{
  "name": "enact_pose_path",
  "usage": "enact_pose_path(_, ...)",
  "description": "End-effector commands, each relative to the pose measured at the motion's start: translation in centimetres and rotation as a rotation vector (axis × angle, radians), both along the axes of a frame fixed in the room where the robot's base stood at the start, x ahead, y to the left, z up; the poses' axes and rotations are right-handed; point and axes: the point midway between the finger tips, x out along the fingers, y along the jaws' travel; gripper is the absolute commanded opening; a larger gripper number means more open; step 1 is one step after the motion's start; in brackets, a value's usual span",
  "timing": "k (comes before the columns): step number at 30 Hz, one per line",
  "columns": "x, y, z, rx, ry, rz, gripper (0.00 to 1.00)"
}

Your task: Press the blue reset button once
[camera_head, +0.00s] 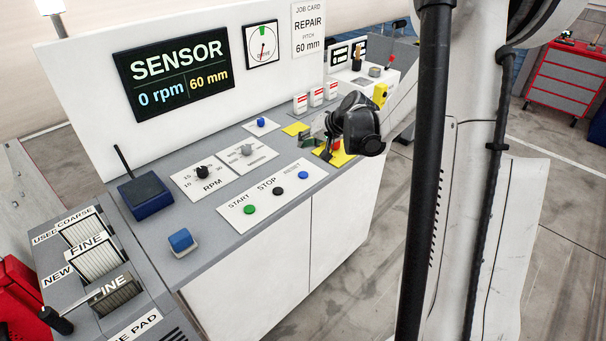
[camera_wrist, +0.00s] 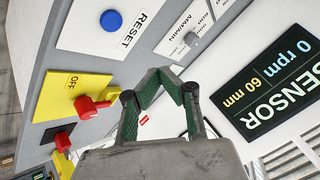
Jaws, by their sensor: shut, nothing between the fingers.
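The blue reset button (camera_head: 303,175) is at the right end of a white plate, beside the word RESET. The green start button (camera_head: 250,210) and dark stop button (camera_head: 277,191) are on the same plate. The reset button also shows round and uncovered at the upper left of the wrist view (camera_wrist: 111,20). My gripper (camera_head: 306,134) is above the console, behind and apart from the button in the head view. Its green-padded fingers meet at their tips in the wrist view (camera_wrist: 159,72), with nothing between them.
A yellow OFF plate with a red switch (camera_wrist: 95,104) lies near my fingers. The RPM knob (camera_head: 202,172), another blue button (camera_head: 262,122) and a dark blue box with a stick (camera_head: 145,195) are on the console. The sensor display (camera_head: 174,70) reads 0 rpm, 60 mm.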

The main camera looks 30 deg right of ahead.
Motion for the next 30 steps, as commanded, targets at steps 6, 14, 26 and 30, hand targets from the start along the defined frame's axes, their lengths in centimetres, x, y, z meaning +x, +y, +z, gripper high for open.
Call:
enact_pose_path(6,0.0,0.0,-0.2,0.000,0.000,0.000,0.00)
enact_pose_path(14,0.0,0.0,-1.9,0.000,0.000,0.000,0.00)
enact_pose_path(26,0.0,0.0,-7.0,0.000,0.000,0.000,0.00)
enact_pose_path(30,0.0,0.0,-8.3,0.000,0.000,0.000,0.00)
